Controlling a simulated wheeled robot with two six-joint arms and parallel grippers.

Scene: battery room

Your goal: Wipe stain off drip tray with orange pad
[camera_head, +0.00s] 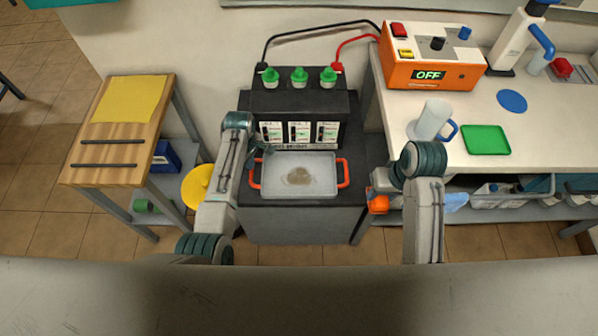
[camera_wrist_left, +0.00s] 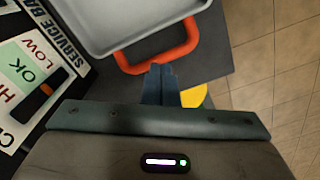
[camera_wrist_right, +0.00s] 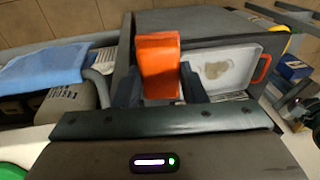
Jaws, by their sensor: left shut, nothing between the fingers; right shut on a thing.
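The drip tray (camera_head: 322,186) is a light grey tray with orange-red handles on the dark stand in the head view. A brown stain (camera_head: 299,175) lies in its middle; it also shows in the right wrist view (camera_wrist_right: 217,69). The orange pad (camera_wrist_right: 158,65) is between the fingers of my right gripper (camera_wrist_right: 160,88), which holds it to the right of the tray; the pad (camera_head: 378,204) is partly hidden in the head view. My left gripper (camera_wrist_left: 160,82) is shut and empty beside the tray's left handle (camera_wrist_left: 160,52). Its tips are at or near this handle; I cannot tell if they touch.
A black battery block (camera_head: 299,102) with green caps stands behind the tray. An orange charger (camera_head: 432,58), a mug (camera_head: 433,120) and a green tray (camera_head: 486,140) are on the right bench. A wooden-topped cart (camera_head: 120,160) stands left. A blue cloth (camera_wrist_right: 45,66) lies on the lower shelf.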

